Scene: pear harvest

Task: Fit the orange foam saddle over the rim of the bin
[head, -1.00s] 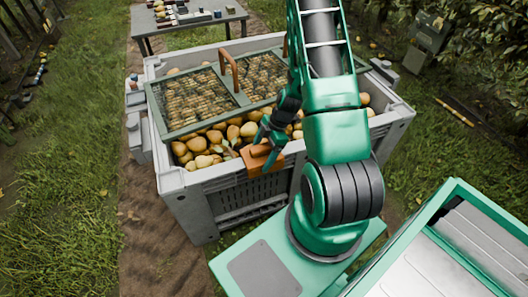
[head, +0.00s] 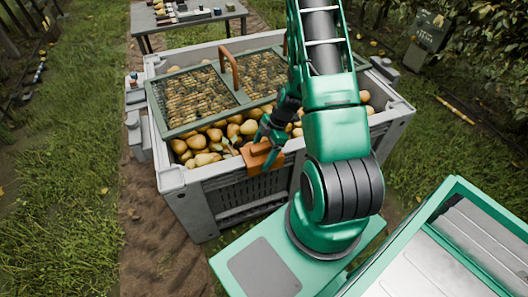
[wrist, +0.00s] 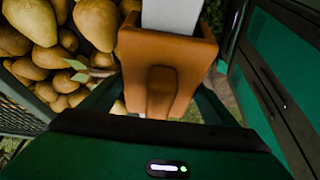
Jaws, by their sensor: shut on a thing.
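The orange foam saddle (head: 258,160) is at the near long rim of the grey bin (head: 213,175), in the middle of that side. In the wrist view the saddle (wrist: 190,55) has a raised grip block in its middle, and the pale rim (wrist: 170,14) runs into its far end, between its walls. It appears to straddle the rim; whether it sits fully down cannot be seen. My gripper (head: 267,137) is shut on the saddle from above. Its dark fingers show at both sides of the saddle in the wrist view (wrist: 158,108).
Pears (head: 208,145) fill the bin just inside the rim. A green-framed mesh lid (head: 205,95) with brown handles covers the bin's far part. A table with small items (head: 190,18) stands behind. Grass lies to the left.

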